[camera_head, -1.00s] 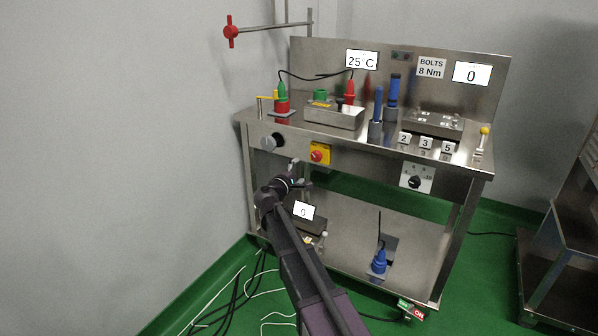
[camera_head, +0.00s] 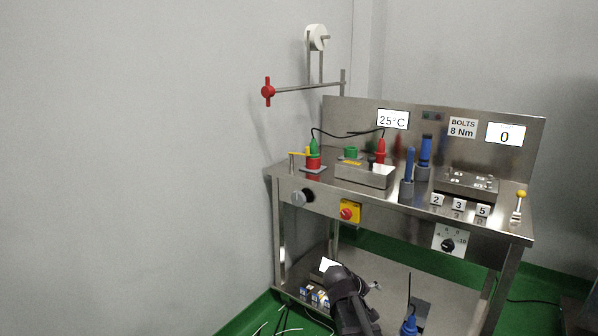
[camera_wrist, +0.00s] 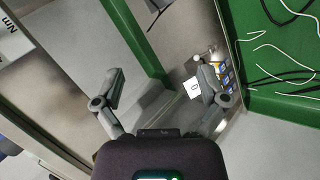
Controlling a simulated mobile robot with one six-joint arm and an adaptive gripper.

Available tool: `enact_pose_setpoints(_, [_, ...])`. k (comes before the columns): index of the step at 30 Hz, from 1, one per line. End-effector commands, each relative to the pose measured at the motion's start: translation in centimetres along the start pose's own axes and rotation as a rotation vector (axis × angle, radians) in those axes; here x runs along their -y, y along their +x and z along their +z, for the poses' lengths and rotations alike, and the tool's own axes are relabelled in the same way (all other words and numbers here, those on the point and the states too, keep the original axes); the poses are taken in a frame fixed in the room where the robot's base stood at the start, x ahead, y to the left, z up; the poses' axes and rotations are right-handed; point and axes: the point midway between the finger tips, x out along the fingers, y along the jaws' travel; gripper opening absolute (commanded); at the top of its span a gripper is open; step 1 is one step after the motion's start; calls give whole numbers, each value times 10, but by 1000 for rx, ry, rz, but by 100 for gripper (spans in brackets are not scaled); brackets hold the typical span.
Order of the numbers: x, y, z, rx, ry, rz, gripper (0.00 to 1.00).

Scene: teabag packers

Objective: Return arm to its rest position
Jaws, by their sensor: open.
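My arm (camera_head: 348,298) shows at the bottom of the head view, in front of the bench's lower shelf. My gripper (camera_wrist: 160,82) is open in the wrist view, its two fingers spread wide with nothing between them. In the head view the gripper is small and partly hidden by the arm, with a bit of it showing at the right of the wrist. The steel bench (camera_head: 312,207) stands behind the arm.
Small boxes (camera_head: 314,296) sit on the lower shelf left of my arm, and a blue plug-like part (camera_head: 409,325) stands to its right. A red button on a yellow box (camera_head: 348,212) is on the bench front. Loose cables (camera_wrist: 278,45) lie on the green floor. The wall side is clear.

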Motion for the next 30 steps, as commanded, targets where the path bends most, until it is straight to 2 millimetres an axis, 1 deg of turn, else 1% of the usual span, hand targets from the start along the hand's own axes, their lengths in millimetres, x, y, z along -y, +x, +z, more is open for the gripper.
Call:
enact_pose_setpoints(1, [7, -1, 21, 27, 38, -58, 92])
enact_pose_setpoints(6, [36, -8, 68, 115, 154, -262, 92])
enact_pose_setpoints(9, [52, -15, 92, 164, 212, -378, 92])
enact_pose_setpoints(12, [65, -24, 109, 202, 255, -471, 92])
enact_pose_setpoints(18, [84, -40, 132, 256, 312, -609, 92])
enact_pose_setpoints(26, [100, -60, 154, 310, 363, -750, 92])
enact_pose_setpoints(27, [94, -64, 150, 308, 361, -747, 92])
enact_pose_setpoints(30, [88, -69, 148, 307, 360, -744, 92])
